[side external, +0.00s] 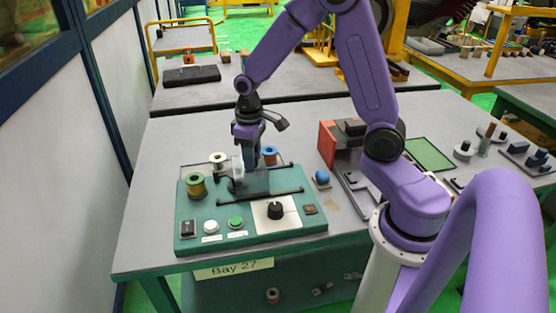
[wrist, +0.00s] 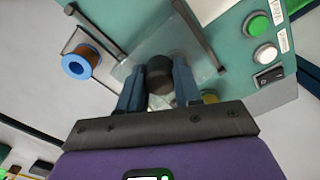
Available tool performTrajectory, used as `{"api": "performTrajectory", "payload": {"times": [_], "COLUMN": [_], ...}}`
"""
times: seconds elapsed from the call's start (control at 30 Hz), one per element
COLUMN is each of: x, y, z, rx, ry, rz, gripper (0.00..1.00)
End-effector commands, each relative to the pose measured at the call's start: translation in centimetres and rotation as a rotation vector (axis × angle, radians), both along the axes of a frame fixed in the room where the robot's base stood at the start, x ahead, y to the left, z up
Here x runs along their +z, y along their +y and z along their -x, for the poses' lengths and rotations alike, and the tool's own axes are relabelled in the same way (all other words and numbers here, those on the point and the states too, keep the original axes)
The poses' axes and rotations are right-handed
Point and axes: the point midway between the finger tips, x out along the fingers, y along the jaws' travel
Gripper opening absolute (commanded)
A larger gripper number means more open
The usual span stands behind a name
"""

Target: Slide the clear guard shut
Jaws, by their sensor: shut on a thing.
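A teal winding station (side external: 200,215) sits on the grey bench, with dark guide rails (side external: 280,193) along its top. The clear guard (wrist: 205,68) is a see-through panel lying between two dark rails in the wrist view. It shows only faintly in the side view, around the gripper. My gripper (wrist: 160,78) is shut on a dark round knob (wrist: 160,70) on the guard, with one blue-grey finger on each side. In the side view my gripper (side external: 246,165) reaches down over the station's left-middle part. The fingertips and the knob are hard to make out there.
An olive spool (side external: 195,185), a pale-flanged spool (side external: 218,160) and a blue-flanged copper spool (wrist: 78,65) stand around the guard. A green button (side external: 236,222), a white button (side external: 210,226) and a black dial (side external: 275,210) are along the front. A red bin (side external: 326,145) stands to the right.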

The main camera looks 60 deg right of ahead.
Motion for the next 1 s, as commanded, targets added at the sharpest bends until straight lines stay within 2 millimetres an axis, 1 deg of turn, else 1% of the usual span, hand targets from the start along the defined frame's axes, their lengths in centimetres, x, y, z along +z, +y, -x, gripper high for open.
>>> {"api": "performTrajectory", "payload": {"times": [0.77,0.8,0.83,0.87,1.0], "x": [0.1,0.1,0.1,0.1,0.1], "y": [2.4,2.4,2.4,2.3,2.3], "z": [-2.5,-2.5,-2.5,-2.5,-2.4], "rx": [0.000,-0.001,-0.001,-0.001,-0.001], "ry": [-0.005,-0.005,-0.005,-0.005,-0.003], "rz": [-0.001,-0.001,-0.001,-0.001,-0.001], "gripper": [0.17,0.40,0.50,0.57,0.57]}}
